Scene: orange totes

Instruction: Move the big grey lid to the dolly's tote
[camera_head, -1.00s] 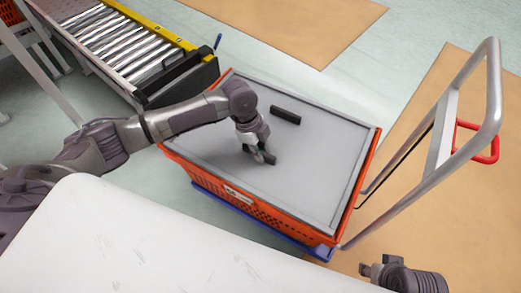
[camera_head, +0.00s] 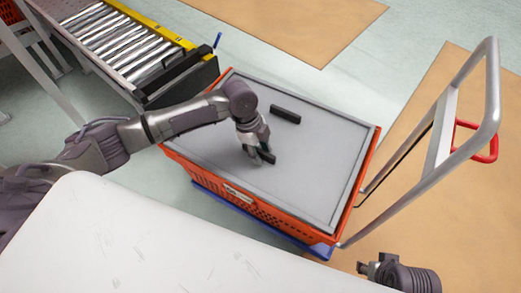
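The big grey lid (camera_head: 310,160) lies on top of the orange tote (camera_head: 262,208), which stands on the blue dolly (camera_head: 320,250). The lid has two dark handles; the far handle (camera_head: 285,114) is free. My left gripper (camera_head: 261,157) is down at the near handle (camera_head: 267,157), with its fingers around or right beside it. Whether the fingers are closed on the handle is too small to tell. My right gripper (camera_head: 366,268) is at the bottom right, apart from the tote, and its fingers are too small to judge.
A silver push handle (camera_head: 490,95) with a red hook rises at the dolly's right. A roller conveyor (camera_head: 125,45) is at the upper left. A white surface (camera_head: 150,240) fills the near left. Brown floor patches (camera_head: 290,25) lie beyond, with open floor between.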

